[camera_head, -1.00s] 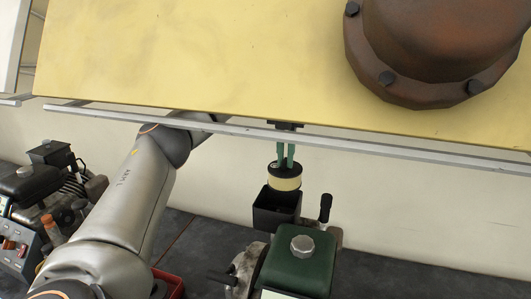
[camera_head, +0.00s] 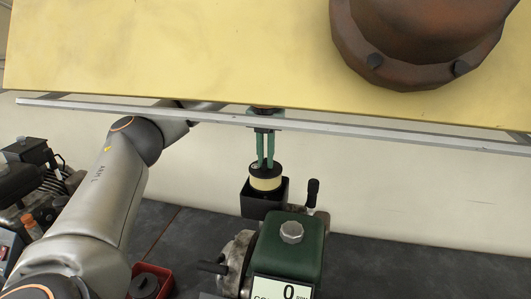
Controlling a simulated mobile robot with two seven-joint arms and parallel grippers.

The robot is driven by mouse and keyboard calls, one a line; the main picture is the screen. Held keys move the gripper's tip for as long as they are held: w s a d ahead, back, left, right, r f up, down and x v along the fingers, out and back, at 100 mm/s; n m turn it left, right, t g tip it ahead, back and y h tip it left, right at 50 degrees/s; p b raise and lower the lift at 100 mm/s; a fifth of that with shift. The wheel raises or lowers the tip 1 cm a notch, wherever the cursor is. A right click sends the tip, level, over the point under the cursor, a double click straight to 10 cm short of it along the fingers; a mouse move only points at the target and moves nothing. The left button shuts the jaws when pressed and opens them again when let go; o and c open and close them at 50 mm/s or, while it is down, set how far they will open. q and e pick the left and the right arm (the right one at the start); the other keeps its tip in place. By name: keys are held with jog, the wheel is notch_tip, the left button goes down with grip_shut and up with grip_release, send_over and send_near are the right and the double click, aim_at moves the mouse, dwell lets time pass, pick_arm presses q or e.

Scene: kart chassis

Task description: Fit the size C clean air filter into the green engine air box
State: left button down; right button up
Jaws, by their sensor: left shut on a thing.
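My left gripper (camera_head: 265,152) comes down from behind the shelf edge with its green fingers shut on the air filter (camera_head: 265,181). The filter is a cream cylinder with a dark top cap; its size letter is not readable. It is upright at the mouth of a black open box (camera_head: 252,208), and its lower part is hidden by the box's front wall. I cannot tell whether it touches the bottom. The box adjoins the green engine (camera_head: 292,247), which has a silver cap and a display reading 0. My right gripper is not in view.
A yellow shelf (camera_head: 180,50) with a metal rail (camera_head: 350,132) crosses above, hiding part of my arm. A rusty bolted drum (camera_head: 415,40) is on it. Another engine (camera_head: 30,180) stands at left. A red tray (camera_head: 152,280) holds a dark round part. Dark bench is clear at right.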

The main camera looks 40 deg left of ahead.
aim_at(265, 161)
pick_arm(q)
jog(key=shift+f, duration=0.1)
jog(key=shift+f+b, duration=0.5)
jog(key=shift+f, duration=0.95)
jog(key=shift+f, duration=0.1)
jog(key=shift+f+b, duration=0.6)
jog(key=shift+f, duration=0.5)
jog(key=shift+f, duration=0.5)
jog(key=shift+f+b, duration=0.55)
jog(key=shift+f, duration=0.2)
jog(key=c, duration=0.8)
grip_release()
